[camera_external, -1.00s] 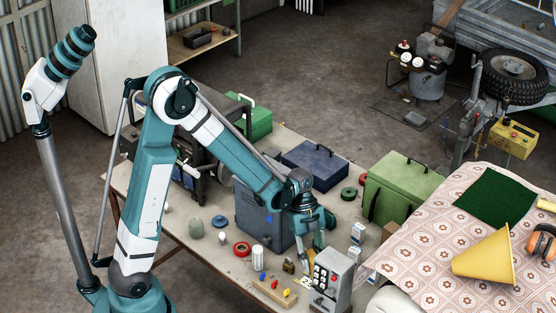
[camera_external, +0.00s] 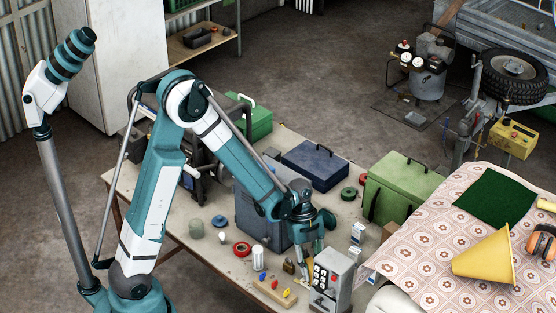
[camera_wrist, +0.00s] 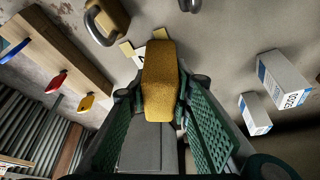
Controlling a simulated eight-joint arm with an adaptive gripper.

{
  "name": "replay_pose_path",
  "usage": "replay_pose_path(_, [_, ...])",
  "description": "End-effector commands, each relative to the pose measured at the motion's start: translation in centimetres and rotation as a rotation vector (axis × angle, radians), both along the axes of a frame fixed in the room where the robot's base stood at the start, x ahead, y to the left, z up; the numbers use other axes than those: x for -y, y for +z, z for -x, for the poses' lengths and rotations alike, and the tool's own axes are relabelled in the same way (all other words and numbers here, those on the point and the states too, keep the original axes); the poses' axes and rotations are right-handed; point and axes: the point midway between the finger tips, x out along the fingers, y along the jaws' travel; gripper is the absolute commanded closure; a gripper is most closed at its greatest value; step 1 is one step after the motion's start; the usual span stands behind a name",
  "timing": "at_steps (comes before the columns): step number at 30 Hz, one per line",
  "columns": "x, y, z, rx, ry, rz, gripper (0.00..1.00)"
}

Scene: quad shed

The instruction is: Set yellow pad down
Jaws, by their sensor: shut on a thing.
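My gripper (camera_wrist: 160,92) is shut on the yellow pad (camera_wrist: 160,78), a rounded, rough-textured block that sticks out beyond the green fingers in the wrist view. A small pale piece with yellowish tabs (camera_wrist: 130,52) lies on the table just past the pad's tip, partly hidden by it. I cannot tell whether the pad touches the table. In the external view my gripper (camera_external: 317,244) points down over the workbench, just behind the grey button box (camera_external: 331,278). The pad is too small and covered to make out clearly there.
A brass padlock (camera_external: 289,266) and a wooden rack with coloured tabs (camera_external: 274,291) lie left of the gripper. White-and-blue cartons (camera_external: 357,236) stand to its right. The dark grey case (camera_external: 258,215) is close behind. A red tape roll (camera_external: 242,249) lies further left.

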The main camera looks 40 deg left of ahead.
Motion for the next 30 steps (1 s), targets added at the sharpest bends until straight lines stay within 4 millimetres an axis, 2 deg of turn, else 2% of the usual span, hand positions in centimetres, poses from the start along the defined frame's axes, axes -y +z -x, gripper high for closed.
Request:
replay_pose_path(2, [0.0, -0.3, 0.0, 0.000, 0.000, 0.000, 0.83])
replay_pose_path(3, [0.0, -0.2, 0.0, 0.000, 0.000, 0.000, 0.72])
replay_pose_path(6, [0.0, -0.2, 0.0, 0.000, 0.000, 0.000, 0.63])
replay_pose_path(21, [0.0, 0.2, 0.0, 0.000, 0.000, 0.000, 0.63])
replay_pose_path(30, [-1.0, 2.8, -0.4, -0.001, 0.002, 0.000, 0.63])
